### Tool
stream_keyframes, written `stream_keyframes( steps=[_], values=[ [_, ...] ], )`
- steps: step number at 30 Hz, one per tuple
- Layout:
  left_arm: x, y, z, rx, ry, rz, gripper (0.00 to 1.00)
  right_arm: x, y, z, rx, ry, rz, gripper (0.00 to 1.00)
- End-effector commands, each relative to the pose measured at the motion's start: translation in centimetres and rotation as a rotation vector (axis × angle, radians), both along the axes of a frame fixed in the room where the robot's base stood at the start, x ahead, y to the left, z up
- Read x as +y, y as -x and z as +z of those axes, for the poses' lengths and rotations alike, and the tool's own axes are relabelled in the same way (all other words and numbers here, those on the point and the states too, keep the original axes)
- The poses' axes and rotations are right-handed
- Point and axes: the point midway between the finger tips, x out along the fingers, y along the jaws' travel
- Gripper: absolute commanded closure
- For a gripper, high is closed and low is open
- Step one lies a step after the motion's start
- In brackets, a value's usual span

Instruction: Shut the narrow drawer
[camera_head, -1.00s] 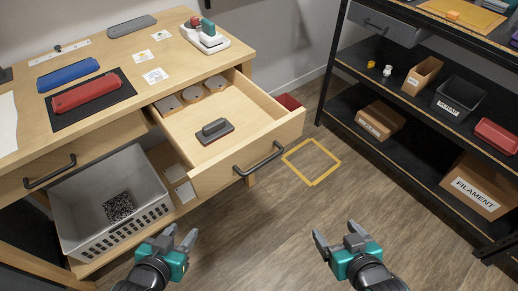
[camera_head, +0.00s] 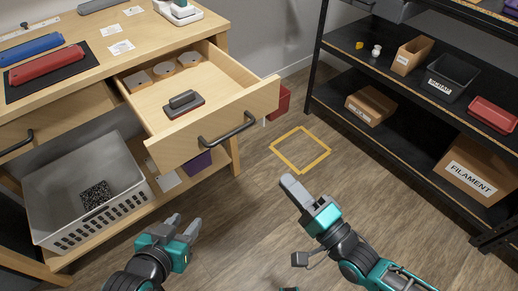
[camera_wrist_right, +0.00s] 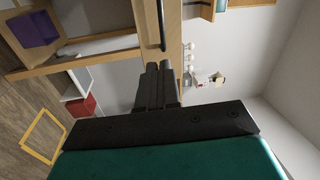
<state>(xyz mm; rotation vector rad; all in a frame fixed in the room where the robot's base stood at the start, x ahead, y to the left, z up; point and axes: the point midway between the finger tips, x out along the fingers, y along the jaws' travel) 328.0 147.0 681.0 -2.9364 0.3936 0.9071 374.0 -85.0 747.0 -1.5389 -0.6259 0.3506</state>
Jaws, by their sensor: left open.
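The narrow drawer (camera_head: 212,125) is pulled out of the wooden workbench. My left gripper (camera_head: 185,227) is open and empty, below and left of the drawer.
A grey basket (camera_head: 85,190) stands on the bench's lower shelf, below a second, shut drawer (camera_head: 40,135). A red bin (camera_head: 279,103) is behind the open drawer. A black shelf rack (camera_head: 400,130) stands at right. The floor around the yellow square (camera_head: 300,149) is clear.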

Motion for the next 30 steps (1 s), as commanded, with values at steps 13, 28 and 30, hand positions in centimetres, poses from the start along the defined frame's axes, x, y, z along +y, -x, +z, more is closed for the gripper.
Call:
stream_keyframes(
  steps=[13, 28, 30],
  values=[
    [0.2, -0.5, 0.1, -0.017, -0.005, -0.006, 0.57, 2.5, -3.7, 0.9, 0.018, -0.088, 0.024, 1.0],
    [0.3, -0.1, -1.3, -0.005, -0.006, -0.004, 0.57, 7.6, -10.5, 2.5, 0.02, -0.085, 0.023, 1.0],
    [0.2, -0.1, -1.4, -0.005, -0.006, -0.004, 0.57, 7.9, -10.9, 2.5, 0.021, -0.083, 0.023, 1.0]
  ],
)
